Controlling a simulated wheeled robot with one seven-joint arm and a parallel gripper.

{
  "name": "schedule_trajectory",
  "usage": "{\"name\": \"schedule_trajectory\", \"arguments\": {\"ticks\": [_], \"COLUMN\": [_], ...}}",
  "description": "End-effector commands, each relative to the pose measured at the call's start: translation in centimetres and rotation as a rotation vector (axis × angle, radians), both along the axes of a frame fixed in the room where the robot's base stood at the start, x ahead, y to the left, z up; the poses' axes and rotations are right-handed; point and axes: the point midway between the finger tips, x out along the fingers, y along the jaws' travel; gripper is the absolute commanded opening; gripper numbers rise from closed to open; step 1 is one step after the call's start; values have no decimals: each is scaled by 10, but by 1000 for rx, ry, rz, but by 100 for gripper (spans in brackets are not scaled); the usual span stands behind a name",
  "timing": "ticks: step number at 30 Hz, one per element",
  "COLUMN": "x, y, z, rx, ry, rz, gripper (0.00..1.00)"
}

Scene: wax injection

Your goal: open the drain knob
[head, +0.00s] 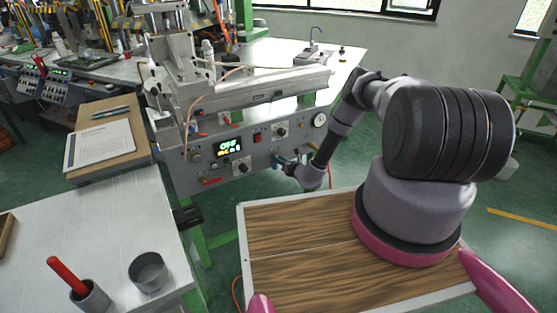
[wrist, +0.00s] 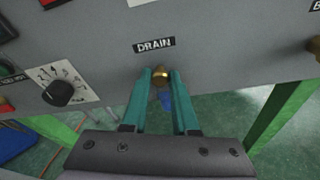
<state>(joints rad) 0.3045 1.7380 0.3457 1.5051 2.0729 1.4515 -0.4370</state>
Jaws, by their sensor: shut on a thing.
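The drain knob (wrist: 161,76) is a small brass fitting on the grey machine panel, just below the "DRAIN" label (wrist: 154,45). A blue part (wrist: 166,100) shows below the brass, between my fingers. My gripper (wrist: 160,80) has its two teal fingers on either side of the knob and is shut on it. In the head view my gripper (head: 277,161) reaches the lower right of the machine's front panel (head: 212,172); the knob is too small to make out there.
A black dial (wrist: 58,93) with a numbered scale lies left of the knob, and another brass fitting (wrist: 315,45) lies to the right. Green legs stand below the panel. A side table (head: 95,225) with a metal cup (head: 148,272) stands at left.

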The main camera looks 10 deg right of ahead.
Motion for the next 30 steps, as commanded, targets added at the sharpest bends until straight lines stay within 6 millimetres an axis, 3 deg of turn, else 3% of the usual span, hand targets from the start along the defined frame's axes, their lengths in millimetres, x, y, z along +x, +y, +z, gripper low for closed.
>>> {"name": "schedule_trajectory", "arguments": {"ticks": [12,30], "x": [-1,-1], "y": [1,0], "z": [-1,-1], "rx": [-248,-315], "ry": [-83,-107], "rz": [0,0], "gripper": [0,0]}}
